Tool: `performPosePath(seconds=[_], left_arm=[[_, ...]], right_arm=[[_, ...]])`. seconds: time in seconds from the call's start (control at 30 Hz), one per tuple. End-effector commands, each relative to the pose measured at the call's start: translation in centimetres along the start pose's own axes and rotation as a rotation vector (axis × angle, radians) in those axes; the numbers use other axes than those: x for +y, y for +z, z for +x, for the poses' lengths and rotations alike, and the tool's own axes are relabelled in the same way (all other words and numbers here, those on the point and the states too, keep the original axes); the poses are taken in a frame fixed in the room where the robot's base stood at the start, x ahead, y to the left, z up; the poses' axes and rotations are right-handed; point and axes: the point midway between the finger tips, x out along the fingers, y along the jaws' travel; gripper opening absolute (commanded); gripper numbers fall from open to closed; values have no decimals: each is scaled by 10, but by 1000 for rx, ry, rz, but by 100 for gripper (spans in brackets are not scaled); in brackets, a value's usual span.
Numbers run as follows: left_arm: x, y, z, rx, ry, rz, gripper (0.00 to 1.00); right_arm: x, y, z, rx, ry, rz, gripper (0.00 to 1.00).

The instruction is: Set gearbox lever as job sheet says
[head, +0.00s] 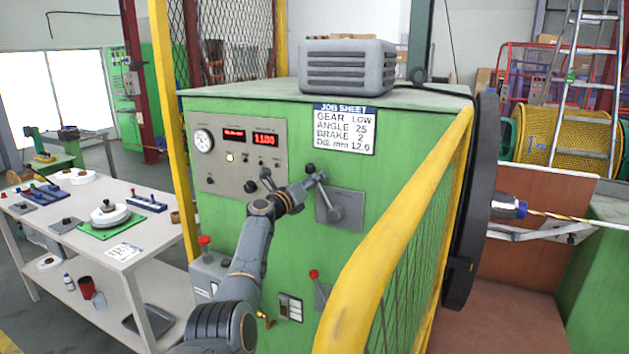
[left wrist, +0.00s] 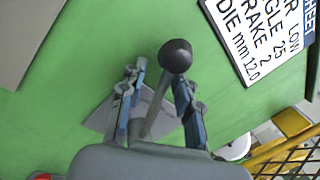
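The job sheet (head: 343,130) on the green cabinet reads GEAR LOW, ANGLE 25, BRAKE 2, DIE mm 12.0. Below it is a grey plate (head: 350,208) with the gearbox lever (head: 324,192), a grey rod with a dark round knob. The lever leans up and to the left in the head view. My left gripper (head: 304,186) is at the lever's upper part. In the left wrist view the lever's knob (left wrist: 175,56) and rod stand between the two spread fingers, with gaps showing. Any position marks on the plate are not readable. My right gripper is out of view.
A yellow guard rail (head: 400,235) with mesh stands close on the right. A red-knobbed lever (head: 314,274) is below the plate. A control panel (head: 240,155) with gauge and displays is at left. A white table (head: 165,225) with parts stands further left.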

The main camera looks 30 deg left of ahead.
Motion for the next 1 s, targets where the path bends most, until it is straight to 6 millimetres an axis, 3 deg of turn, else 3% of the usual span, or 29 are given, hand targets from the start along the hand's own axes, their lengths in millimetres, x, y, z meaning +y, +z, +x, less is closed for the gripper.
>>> performPosePath(seconds=[0.27, 0.47, 1.0], left_arm=[[-1, 2, -2, -4, -1, 3, 32], [0, 1, -18, -3, -1, 7, 32], [1, 1, -100, -3, 1, 2, 32]], right_arm=[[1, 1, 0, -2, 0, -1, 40], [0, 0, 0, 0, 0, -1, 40], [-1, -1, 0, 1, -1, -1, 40]])
